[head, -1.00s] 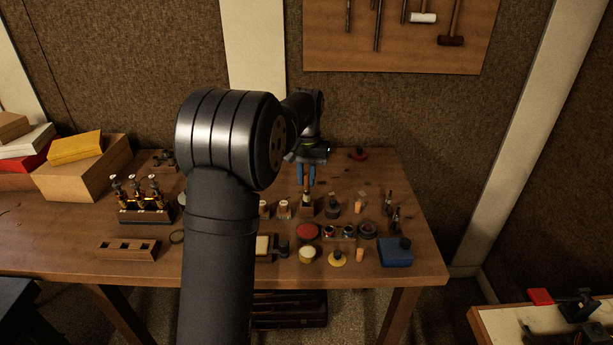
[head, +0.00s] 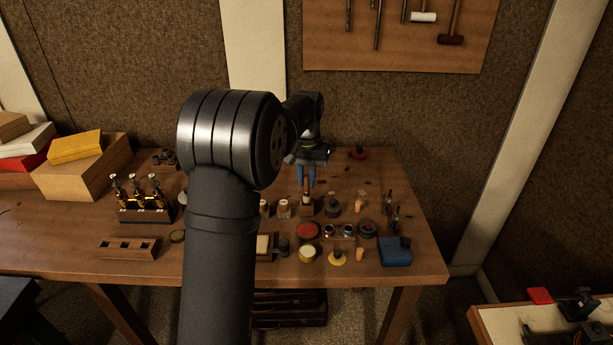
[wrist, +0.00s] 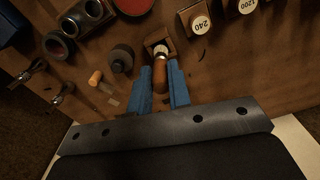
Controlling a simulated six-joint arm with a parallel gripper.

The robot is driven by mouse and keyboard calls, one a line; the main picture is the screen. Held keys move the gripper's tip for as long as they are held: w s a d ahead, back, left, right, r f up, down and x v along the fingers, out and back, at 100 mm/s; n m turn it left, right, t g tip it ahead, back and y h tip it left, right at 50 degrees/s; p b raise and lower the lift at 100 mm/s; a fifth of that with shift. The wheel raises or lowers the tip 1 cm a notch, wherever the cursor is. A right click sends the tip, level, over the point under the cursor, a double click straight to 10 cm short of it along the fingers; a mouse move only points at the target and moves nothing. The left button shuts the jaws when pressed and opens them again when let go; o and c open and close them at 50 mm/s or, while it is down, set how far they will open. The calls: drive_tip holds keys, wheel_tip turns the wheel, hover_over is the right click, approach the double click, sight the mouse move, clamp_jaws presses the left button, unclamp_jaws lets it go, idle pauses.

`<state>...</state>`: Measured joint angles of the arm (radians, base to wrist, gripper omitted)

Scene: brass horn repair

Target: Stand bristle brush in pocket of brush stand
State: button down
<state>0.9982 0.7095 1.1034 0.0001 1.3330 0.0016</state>
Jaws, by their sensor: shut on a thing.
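The bristle brush (head: 306,197) has a brown wooden handle and a pale ferrule. My gripper (head: 306,178), with blue fingers, is shut on its handle, which also shows between the fingers in the wrist view (wrist: 160,73). The brush stand (head: 306,213) looks like a small brown wooden block with a square pocket, just beyond the fingertips in the wrist view (wrist: 150,43). The brush's lower end is at this pocket. Its bristles are hidden, and I cannot tell how deep they sit.
A dark round jar (head: 332,208) and a cork-coloured piece (head: 358,206) stand just right of the stand. Numbered blocks (wrist: 200,22) stand on its other side. A blue box (head: 396,252) and a three-hole wooden block (head: 128,249) are farther off. The tabletop behind is mostly clear.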

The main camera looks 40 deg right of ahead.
sight(306, 192)
drive_tip(key=shift+f, duration=1.7)
drive_tip(key=c, duration=0.9)
unclamp_jaws()
drive_tip(key=shift+c, duration=0.2)
drive_tip(key=shift+r, duration=0.15)
drive_tip(key=shift+r, duration=3.4)
drive_tip(key=shift+f, duration=3.55)
drive_tip(key=shift+r, duration=0.15)
drive_tip(key=shift+r, duration=4.4)
